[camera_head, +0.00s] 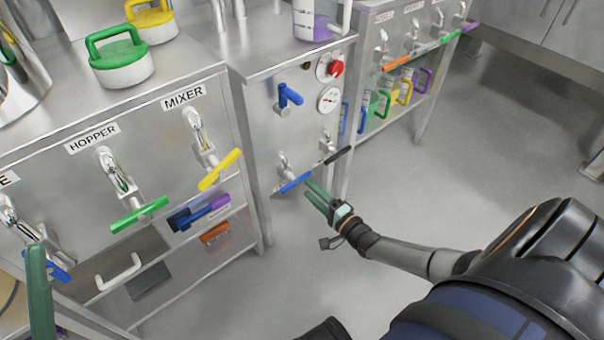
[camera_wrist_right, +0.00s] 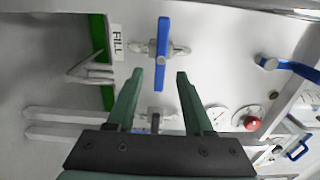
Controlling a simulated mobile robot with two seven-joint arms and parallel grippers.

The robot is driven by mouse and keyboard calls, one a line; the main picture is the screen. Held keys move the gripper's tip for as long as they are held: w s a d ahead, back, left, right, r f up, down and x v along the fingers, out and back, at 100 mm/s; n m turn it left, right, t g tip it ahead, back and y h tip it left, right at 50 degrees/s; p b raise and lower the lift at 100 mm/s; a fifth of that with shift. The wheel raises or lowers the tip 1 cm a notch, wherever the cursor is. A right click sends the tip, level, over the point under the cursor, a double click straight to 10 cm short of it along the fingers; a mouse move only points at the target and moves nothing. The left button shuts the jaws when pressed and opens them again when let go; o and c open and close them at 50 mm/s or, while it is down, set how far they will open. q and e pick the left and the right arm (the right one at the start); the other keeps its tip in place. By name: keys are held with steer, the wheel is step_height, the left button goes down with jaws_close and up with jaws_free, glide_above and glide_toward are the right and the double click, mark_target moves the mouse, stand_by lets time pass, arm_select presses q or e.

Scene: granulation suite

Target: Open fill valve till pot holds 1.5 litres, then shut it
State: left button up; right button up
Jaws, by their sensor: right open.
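The blue-handled valve (camera_head: 295,182) is low on the front of the middle steel cabinet. In the right wrist view its blue handle (camera_wrist_right: 163,50) stands beside a FILL label (camera_wrist_right: 117,42). My right gripper (camera_head: 312,188), with green fingers, is open at this handle. In the wrist view the handle's near end lies between the fingertips (camera_wrist_right: 160,74); I cannot tell if they touch it. A clear graduated vessel (camera_head: 318,24) with purple contents stands on top; I cannot tell if it is the pot. One green finger of my left gripper (camera_head: 40,290) shows at lower left.
A black-handled valve (camera_head: 338,155) sits just right of the blue one. A blue lever (camera_head: 289,96), a gauge (camera_head: 328,99) and a red knob (camera_head: 337,68) are above. Yellow (camera_head: 220,170) and green (camera_head: 139,215) valve handles stick out at left. The floor at right is clear.

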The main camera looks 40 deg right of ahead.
arm_select(q)
step_height(320, 180, up, 2)
steer(key=shift+s+a+r+p, duration=0.15)
steer(key=shift+r+p, duration=0.1)
steer(key=shift+p, duration=0.45)
arm_select(e)
steer(key=s, duration=0.6)
steer(key=shift+s+d, duration=0.3)
steer(key=shift+s, duration=0.1)
